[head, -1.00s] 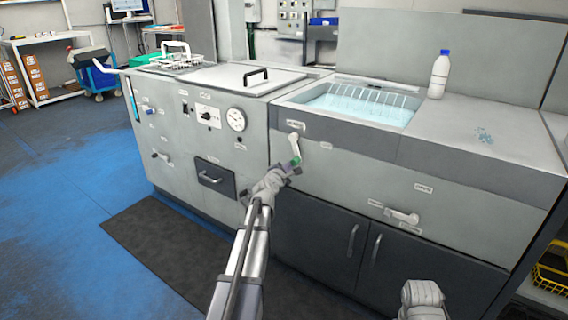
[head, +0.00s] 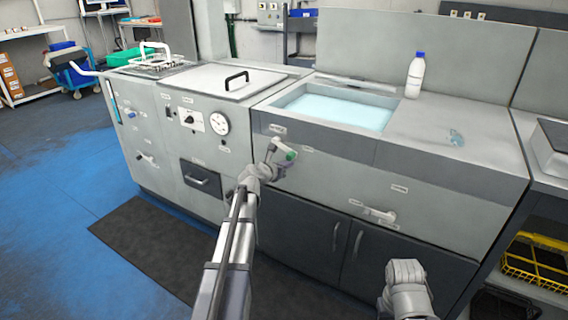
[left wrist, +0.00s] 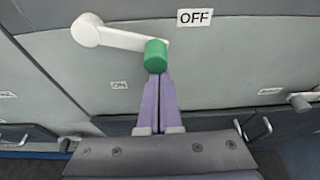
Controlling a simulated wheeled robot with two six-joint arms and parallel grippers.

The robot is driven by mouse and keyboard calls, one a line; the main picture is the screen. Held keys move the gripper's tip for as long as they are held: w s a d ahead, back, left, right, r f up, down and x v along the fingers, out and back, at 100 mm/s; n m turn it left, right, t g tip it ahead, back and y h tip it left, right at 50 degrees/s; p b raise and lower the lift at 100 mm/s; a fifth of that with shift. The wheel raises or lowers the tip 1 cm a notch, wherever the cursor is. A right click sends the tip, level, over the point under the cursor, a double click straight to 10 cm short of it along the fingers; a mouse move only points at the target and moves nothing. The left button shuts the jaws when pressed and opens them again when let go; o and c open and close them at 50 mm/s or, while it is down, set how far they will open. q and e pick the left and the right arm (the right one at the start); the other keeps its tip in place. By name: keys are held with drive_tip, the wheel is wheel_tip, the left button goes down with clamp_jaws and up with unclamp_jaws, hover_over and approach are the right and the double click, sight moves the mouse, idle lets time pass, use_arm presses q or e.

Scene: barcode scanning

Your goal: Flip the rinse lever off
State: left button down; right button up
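The rinse lever is a white arm (left wrist: 118,36) with a green knob (left wrist: 155,56) at its end. In the left wrist view it points right, tilted slightly down, with the knob just below the OFF label (left wrist: 194,18). In the head view the green knob (head: 291,155) is right of and slightly below the pivot. My left gripper (left wrist: 156,76) has its two fingers together, tips against or just under the knob, not around it. It also shows beside the lever in the head view (head: 276,168).
A blue-lit basin (head: 335,108) is set in the counter above the lever. A white bottle (head: 415,76) stands right of it. A second lever (head: 380,215) sits lower right on the panel. A dark drawer (head: 202,180) and a gauge (head: 219,123) are to the left.

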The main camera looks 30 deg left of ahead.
use_arm(q)
drive_tip(key=shift+d+r+n+h+p, duration=0.3)
drive_tip(key=shift+r+n+h+p, duration=0.2)
drive_tip(key=shift+r+n+p, duration=0.35)
drive_tip(key=shift+d+r, duration=0.15)
drive_tip(key=shift+r, duration=0.35)
use_arm(e)
wheel_tip(320, 180, up, 2)
drive_tip(key=shift+r, duration=0.2)
use_arm(q)
drive_tip(key=shift+r, duration=0.1)
use_arm(e)
drive_tip(key=shift+r, duration=0.1)
use_arm(q)
approach(290, 157)
drive_tip(key=shift+s+d+f, duration=0.25)
drive_tip(key=shift+f, duration=0.3)
drive_tip(key=shift+s+d+f, duration=0.2)
drive_tip(key=shift+d+f, duration=0.05)
drive_tip(key=shift+f, duration=0.3)
drive_tip(key=shift+s+d+f, duration=0.25)
drive_tip(key=shift+f, duration=0.3)
use_arm(e)
drive_tip(key=shift+w+d+f, duration=0.3)
drive_tip(key=shift+d+f, duration=0.1)
drive_tip(key=shift+d, duration=0.25)
